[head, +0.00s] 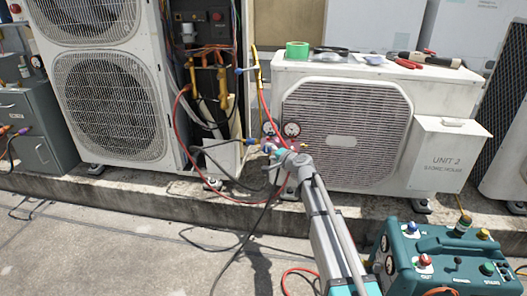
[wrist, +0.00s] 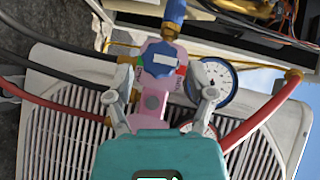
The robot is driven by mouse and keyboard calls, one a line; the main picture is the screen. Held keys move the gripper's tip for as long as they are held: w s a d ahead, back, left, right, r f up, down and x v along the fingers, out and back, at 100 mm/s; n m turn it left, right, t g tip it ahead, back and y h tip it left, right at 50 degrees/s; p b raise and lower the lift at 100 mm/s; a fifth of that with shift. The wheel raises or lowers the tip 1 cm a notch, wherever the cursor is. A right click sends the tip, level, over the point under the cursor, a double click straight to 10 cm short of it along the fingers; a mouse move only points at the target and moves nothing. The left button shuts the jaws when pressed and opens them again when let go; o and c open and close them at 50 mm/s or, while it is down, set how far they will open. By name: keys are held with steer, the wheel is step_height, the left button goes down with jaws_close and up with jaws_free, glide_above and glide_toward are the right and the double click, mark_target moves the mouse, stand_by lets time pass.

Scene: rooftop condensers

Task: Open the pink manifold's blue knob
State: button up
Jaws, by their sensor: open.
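The pink manifold (wrist: 152,100) lies in front of my gripper in the wrist view, with a dark blue knob (wrist: 160,58) on its face. My gripper (wrist: 159,82) is open, one finger on either side of the manifold body, with the knob just beyond the fingertips. I cannot tell whether either finger touches it. A blue-rimmed gauge (wrist: 218,82) sits beside the right finger, and a red-rimmed gauge (wrist: 198,128) is partly hidden. In the head view, the manifold (head: 268,146) is small and partly covered by my gripper (head: 281,153).
Behind the manifold stands a white condenser (head: 438,110) with tape and tools on top. Red hose (head: 173,125) and black hoses hang around it. An open panel with pipes (head: 212,60) is to the left. A teal machine (head: 440,265) stands at front right. The front-left floor is mostly clear.

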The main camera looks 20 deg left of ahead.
mark_target(264, 148)
steer(key=shift+b+x, duration=0.3)
steer(key=shift+x, duration=2)
jaws_close()
